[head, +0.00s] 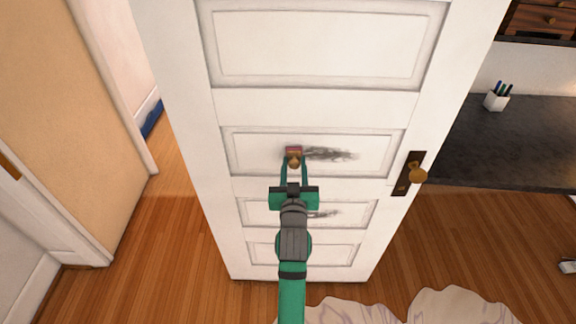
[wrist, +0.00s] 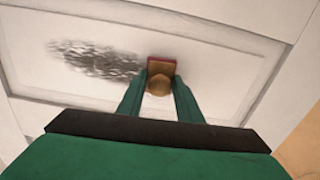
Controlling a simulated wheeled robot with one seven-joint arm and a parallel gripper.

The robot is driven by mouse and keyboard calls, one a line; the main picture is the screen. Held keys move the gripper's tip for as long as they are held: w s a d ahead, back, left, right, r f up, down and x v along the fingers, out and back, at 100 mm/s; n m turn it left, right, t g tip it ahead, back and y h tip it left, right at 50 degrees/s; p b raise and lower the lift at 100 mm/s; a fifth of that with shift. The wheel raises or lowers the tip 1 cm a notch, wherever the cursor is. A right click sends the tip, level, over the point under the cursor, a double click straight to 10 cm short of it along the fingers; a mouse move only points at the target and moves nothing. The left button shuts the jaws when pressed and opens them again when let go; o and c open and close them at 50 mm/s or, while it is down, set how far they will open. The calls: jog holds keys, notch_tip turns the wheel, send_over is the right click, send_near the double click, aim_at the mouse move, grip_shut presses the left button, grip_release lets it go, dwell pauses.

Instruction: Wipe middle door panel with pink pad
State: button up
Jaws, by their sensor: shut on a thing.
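The white door (head: 320,105) stands in front of me with several recessed panels. Its middle panel (head: 255,154) carries a dark grey smudge (head: 332,154), which also shows in the wrist view (wrist: 98,62). My gripper (head: 294,165) is shut on the round tan knob of the pink pad (head: 293,150). The pad (wrist: 161,65) is at the middle panel, just left of the smudge in the head view. I cannot tell whether it touches the surface.
A brass door knob (head: 418,175) on a dark plate is at the door's right edge. A dark desk (head: 510,140) with a white pen cup (head: 496,97) stands at the right. A pale crumpled cloth or rug (head: 450,306) lies on the wooden floor. Open floor (head: 165,235) shows at left.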

jog(key=shift+d, duration=4.5)
jog(key=shift+s+d, duration=0.15)
jog(key=shift+d, duration=2.65)
jog(key=shift+s+d, duration=0.1)
jog(key=shift+d, duration=2.7)
jog(key=shift+w+a, duration=0.2)
jog(key=shift+a, duration=1.7)
jog(key=shift+w+a, duration=0.1)
jog(key=shift+a, duration=0.35)
jog(key=shift+c, duration=0.5)
jog(key=shift+a, duration=1.55)
jog(key=shift+a, duration=7.4)
jog(key=shift+w+d+r, duration=0.15)
jog(key=shift+d, duration=0.95)
jog(key=shift+w+d+r, duration=0.1)
jog(key=shift+d+r, duration=0.05)
jog(key=shift+d, duration=0.95)
